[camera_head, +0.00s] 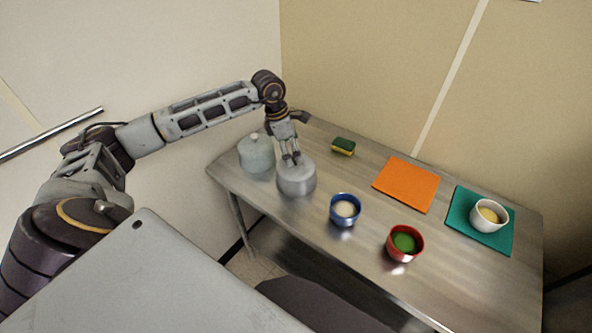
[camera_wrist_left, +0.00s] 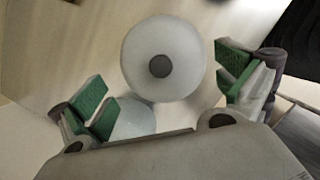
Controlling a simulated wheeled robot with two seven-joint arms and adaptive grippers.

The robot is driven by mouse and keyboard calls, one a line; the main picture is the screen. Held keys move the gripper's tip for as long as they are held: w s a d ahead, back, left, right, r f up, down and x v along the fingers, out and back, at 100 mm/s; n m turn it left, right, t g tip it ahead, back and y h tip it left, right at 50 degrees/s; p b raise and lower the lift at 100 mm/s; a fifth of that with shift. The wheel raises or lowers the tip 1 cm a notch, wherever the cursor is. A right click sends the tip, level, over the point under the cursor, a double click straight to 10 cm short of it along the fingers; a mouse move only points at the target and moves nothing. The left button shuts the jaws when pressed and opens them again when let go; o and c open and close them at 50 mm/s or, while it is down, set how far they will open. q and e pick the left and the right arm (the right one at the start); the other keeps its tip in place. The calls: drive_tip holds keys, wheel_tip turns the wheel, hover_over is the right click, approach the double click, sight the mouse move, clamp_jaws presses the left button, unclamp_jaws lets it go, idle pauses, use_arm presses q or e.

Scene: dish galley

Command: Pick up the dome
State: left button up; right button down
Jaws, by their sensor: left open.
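A grey metal dome (camera_head: 296,180) stands near the left end of the steel table. A pale, frosted dome (camera_head: 256,155) with a small knob stands just left of it. My left gripper (camera_head: 291,157) points down over the metal dome, with its fingertips at the dome's top; whether they touch it cannot be told. In the left wrist view, a round dome top (camera_wrist_left: 160,40) with a dark grey knob shows between the open, green-padded fingers of the left gripper (camera_wrist_left: 165,88). A second pale dome (camera_wrist_left: 135,118) is partly hidden below it. My right gripper is out of view.
On the steel table (camera_head: 300,220) are a blue bowl (camera_head: 345,209), a red bowl (camera_head: 403,243) with green contents, a sponge (camera_head: 343,146), an orange mat (camera_head: 406,184) and a teal mat (camera_head: 462,228) bearing a white bowl (camera_head: 487,216). Walls stand behind and left.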

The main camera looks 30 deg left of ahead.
sight(296, 170)
use_arm(q)
drive_tip(key=shift+p+x, duration=0.6)
drive_tip(key=shift+x, duration=1.55)
